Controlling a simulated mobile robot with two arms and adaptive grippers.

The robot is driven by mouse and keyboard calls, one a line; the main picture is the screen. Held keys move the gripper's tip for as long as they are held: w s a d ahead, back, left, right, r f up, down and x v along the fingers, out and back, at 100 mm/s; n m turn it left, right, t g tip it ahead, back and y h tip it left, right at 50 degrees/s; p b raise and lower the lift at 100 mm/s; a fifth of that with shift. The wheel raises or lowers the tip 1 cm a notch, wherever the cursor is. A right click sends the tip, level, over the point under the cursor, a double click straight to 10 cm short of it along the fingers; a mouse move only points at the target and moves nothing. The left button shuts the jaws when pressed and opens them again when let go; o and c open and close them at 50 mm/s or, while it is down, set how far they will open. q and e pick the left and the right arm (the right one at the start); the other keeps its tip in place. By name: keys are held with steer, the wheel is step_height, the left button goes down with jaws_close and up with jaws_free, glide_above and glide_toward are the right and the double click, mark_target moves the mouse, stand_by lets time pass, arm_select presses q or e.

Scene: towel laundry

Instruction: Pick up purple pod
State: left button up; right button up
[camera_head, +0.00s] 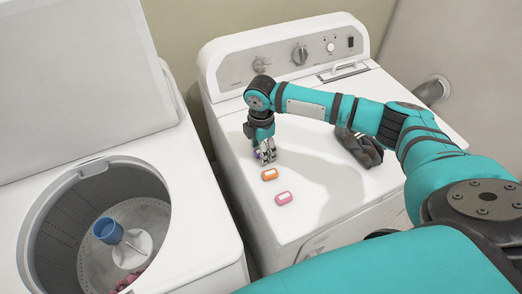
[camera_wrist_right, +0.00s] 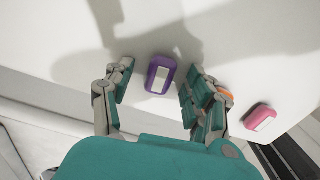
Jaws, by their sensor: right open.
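The purple pod (camera_wrist_right: 153,82), with a white label, lies on the white top of the machine. In the right wrist view it sits between the fingers of my right gripper (camera_wrist_right: 158,92), with a gap on both sides. My right gripper is open and points down. In the head view the right gripper (camera_head: 266,152) is at the left edge of the machine top and covers most of the purple pod (camera_head: 256,154). My left gripper is not in view.
An orange pod (camera_head: 269,174) and a pink pod (camera_head: 284,198) lie nearby on the dryer-like machine (camera_head: 310,225). A dark glove-like object (camera_head: 360,148) lies to the right.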

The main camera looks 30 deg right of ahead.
steer(key=shift+c, duration=0.2)
steer(key=c, duration=0.9)
steer(key=shift+c, duration=0.2)
steer(key=shift+r, duration=0.15)
